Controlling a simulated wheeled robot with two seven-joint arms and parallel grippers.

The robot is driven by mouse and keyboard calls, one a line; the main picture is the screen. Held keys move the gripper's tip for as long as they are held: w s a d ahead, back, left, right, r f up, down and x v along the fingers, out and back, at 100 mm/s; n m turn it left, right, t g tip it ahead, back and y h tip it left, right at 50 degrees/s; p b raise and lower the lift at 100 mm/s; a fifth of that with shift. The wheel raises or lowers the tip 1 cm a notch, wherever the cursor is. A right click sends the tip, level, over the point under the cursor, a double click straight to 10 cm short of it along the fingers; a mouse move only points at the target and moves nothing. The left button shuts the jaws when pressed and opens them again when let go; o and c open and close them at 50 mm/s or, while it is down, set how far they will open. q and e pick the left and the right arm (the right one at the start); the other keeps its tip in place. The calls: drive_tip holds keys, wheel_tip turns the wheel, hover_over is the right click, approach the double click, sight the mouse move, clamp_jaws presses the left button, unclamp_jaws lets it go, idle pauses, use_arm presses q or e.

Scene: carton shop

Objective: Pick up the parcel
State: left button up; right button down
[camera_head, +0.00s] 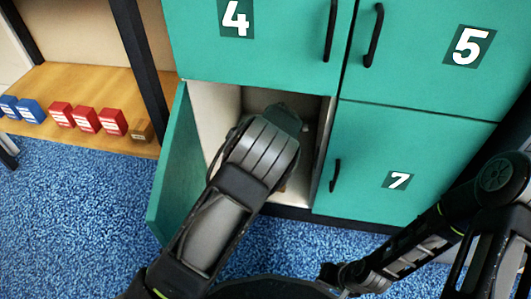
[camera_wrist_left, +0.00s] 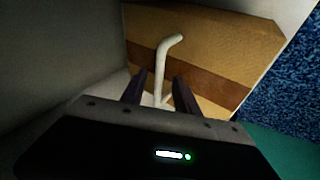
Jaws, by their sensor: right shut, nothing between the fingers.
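The parcel (camera_wrist_left: 215,50) is a brown box with a darker brown band, inside the open locker compartment (camera_head: 212,120). A white bent handle (camera_wrist_left: 169,48) stands out from it. In the left wrist view my left gripper (camera_wrist_left: 157,83) is open, with its two dark fingers on either side of the handle and gaps showing. In the head view my left arm reaches into the compartment and hides the left fingers and nearly all of the parcel. My right gripper (camera_head: 330,275) is shut and empty, low in front of the lockers.
The green compartment door (camera_head: 170,165) hangs open on the left. A wooden shelf (camera_head: 85,85) at left holds several small boxes. Blue carpet (camera_head: 75,210) is clear at lower left.

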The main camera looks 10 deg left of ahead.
use_arm(q)
drive_tip(key=shift+c, duration=0.6)
clamp_jaws()
drive_tip(key=shift+s+f, duration=0.1)
idle(0.8)
